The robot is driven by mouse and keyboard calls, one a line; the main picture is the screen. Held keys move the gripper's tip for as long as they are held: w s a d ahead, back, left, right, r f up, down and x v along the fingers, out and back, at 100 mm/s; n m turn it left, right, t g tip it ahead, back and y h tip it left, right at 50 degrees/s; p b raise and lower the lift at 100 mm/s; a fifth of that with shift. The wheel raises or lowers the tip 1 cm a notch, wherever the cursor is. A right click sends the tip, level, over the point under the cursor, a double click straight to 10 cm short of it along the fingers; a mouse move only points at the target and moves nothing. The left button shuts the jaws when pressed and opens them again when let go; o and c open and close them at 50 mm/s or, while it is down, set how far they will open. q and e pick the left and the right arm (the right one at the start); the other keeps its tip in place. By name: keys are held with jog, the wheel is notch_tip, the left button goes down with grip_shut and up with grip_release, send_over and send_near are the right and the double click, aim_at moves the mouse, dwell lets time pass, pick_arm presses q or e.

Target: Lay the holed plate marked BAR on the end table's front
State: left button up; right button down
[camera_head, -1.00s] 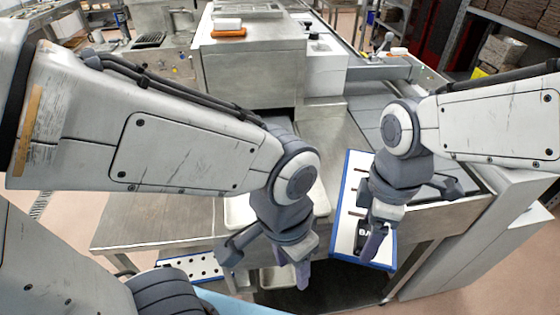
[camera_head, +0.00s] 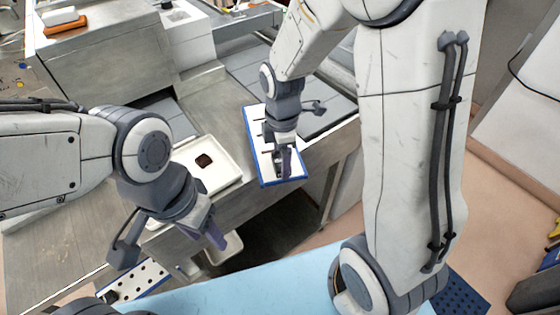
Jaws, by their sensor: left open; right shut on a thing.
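The white plate with a blue rim (camera_head: 256,128) has dark slots and lies along the metal table's right part, tilted in the picture. My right gripper (camera_head: 283,170) is shut on it near its front end. The gripper covers part of its face, so its marking cannot be read now; letters beginning "BA" showed earlier. Whether the plate rests on the surface or hangs just above it I cannot tell. My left gripper (camera_head: 170,246) is open and empty, left of the plate and in front of a white tray.
The white tray (camera_head: 232,176) holds a small brown piece. Another white tray (camera_head: 226,248) sits lower. A white plate with round holes (camera_head: 142,279) is at lower left. A light blue surface (camera_head: 250,292) spans the bottom. Open floor (camera_head: 505,205) lies at right.

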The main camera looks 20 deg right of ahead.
jog(key=shift+w+f+p, duration=0.1)
jog(key=shift+f+p, duration=0.4)
jog(key=shift+f, duration=1.6)
jog(key=shift+c, duration=1.5)
grip_release()
jog(key=shift+f, duration=0.15)
jog(key=o, duration=0.3)
jog(key=shift+r, duration=0.2)
